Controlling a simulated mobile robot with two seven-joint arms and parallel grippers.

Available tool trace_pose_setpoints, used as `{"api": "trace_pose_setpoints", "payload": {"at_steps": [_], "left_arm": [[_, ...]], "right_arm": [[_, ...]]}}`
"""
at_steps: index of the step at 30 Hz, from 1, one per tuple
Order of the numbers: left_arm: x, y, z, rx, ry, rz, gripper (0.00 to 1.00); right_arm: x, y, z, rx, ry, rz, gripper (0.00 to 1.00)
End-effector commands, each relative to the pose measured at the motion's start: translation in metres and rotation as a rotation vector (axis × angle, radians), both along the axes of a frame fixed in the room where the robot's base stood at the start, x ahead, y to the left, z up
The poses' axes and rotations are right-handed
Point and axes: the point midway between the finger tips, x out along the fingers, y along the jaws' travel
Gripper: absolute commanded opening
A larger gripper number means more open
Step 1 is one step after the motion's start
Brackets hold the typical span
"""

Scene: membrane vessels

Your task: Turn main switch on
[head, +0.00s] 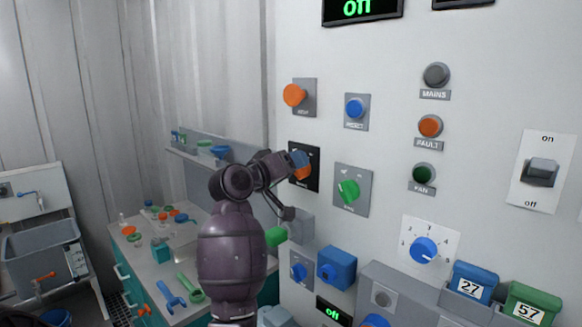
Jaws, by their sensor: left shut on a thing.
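An orange rotary knob (303,173) on a black plate (315,158) is mounted on the white panel; its small label is too blurred to read, so I cannot tell from it that this is the main switch. My left gripper (299,161) is at this knob, shut on it, and hides much of it. The knob's exact angle is hidden. A round grey lamp (436,75) labelled MAINS is at the upper right and looks dark. A display (361,9) at the top reads off in green. My right gripper is out of view.
Close by are an orange button (295,95), a blue button (355,108) and a green knob (348,190). A grey on/off rocker (541,172) is at the right. A cluttered bench (150,245) and a sink (42,250) stand at the left.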

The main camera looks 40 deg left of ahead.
Motion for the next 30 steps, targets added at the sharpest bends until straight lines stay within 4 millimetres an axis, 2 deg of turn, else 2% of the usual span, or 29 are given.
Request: {"api": "trace_pose_setpoints", "payload": {"at_steps": [8,30], "left_arm": [[-0.0006,-0.0005,-0.0011,0.171,-0.010,0.001,0.34],[-0.0009,-0.0078,0.0005,0.865,-0.068,-0.004,0.34]], "right_arm": [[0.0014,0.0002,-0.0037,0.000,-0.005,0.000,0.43],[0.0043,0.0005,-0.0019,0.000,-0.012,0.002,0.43]]}}
